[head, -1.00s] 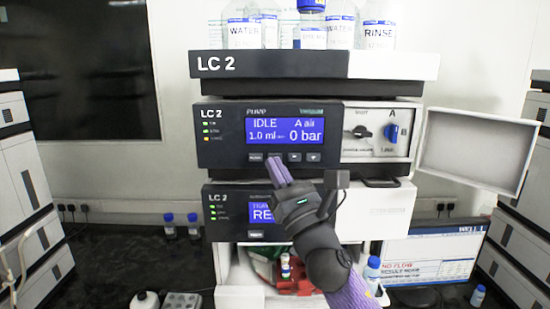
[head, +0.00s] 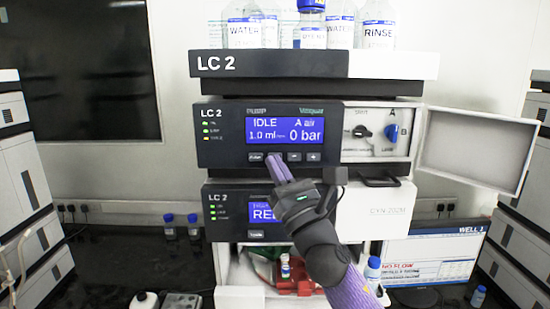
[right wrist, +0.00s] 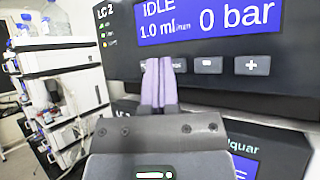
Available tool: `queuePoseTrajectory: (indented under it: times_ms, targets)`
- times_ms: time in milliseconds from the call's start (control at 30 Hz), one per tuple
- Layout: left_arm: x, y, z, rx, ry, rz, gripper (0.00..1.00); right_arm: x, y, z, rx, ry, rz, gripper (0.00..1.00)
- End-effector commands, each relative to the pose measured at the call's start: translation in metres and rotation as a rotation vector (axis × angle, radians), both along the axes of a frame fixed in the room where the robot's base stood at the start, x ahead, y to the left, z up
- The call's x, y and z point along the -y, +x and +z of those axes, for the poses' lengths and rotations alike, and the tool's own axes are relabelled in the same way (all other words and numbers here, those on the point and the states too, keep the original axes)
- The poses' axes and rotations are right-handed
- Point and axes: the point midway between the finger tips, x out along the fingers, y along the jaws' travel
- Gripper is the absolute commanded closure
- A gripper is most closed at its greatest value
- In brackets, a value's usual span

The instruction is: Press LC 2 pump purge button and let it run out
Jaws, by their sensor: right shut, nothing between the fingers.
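The LC 2 pump module (head: 225,150) stands in the middle of the stack. Its blue screen (head: 287,130) reads IDLE, A air, 1.0 ml/min and 0 bar. A row of small buttons lies below the screen. The leftmost button (head: 256,157) carries a label too small to read surely. My right gripper (head: 271,158) is shut and empty, with its purple fingertips just right of that button, in front of the button row. In the right wrist view the fingers (right wrist: 160,65) cover part of the row, left of the minus button (right wrist: 208,65). I cannot tell whether they touch. My left gripper is not in view.
A valve panel with a black knob (head: 362,132) and a blue knob (head: 390,133) sits right of the screen, its door (head: 476,150) swung open. Bottles (head: 243,30) stand on top. A monitor (head: 430,262) at lower right shows NO FLOW.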

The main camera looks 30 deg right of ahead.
Motion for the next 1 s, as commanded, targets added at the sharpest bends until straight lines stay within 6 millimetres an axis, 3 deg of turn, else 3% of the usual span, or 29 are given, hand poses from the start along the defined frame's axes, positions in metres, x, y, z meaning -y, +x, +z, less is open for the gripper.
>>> queuePoseTrajectory:
  times_ms: [1000]
  targets:
    - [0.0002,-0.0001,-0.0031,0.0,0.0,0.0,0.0,0.0043,0.007,0.0,0.0,0.0,0.0,1.0]
